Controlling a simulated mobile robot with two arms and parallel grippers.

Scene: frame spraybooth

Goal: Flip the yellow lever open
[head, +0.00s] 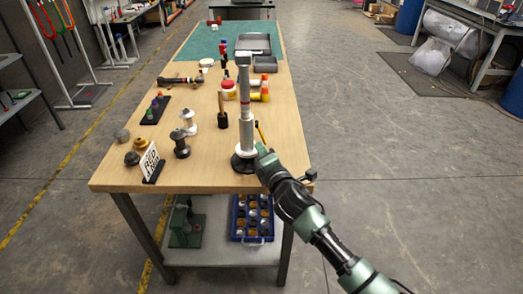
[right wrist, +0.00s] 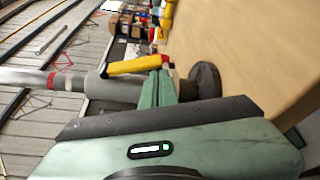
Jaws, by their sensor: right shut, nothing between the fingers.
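The yellow lever (head: 260,131) is a short bar on the lower part of a silver-and-white post (head: 245,105) with a black round base (head: 243,163). The post stands upright at the table's right front edge. In the right wrist view, the lever (right wrist: 135,65) runs beside the grey post (right wrist: 115,89) and has a dark end. My right gripper (head: 262,150) is shut and empty, low beside the post. Its green fingers (right wrist: 159,88) lie close to the lever's base-side end and hide part of it; I cannot tell whether they touch. My left gripper is out of view.
The wooden table (head: 205,170) holds several small fixtures, a white lettered sign (head: 149,160) and red and yellow containers (head: 229,88) behind the post. A blue bin (head: 252,219) is on the shelf below.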

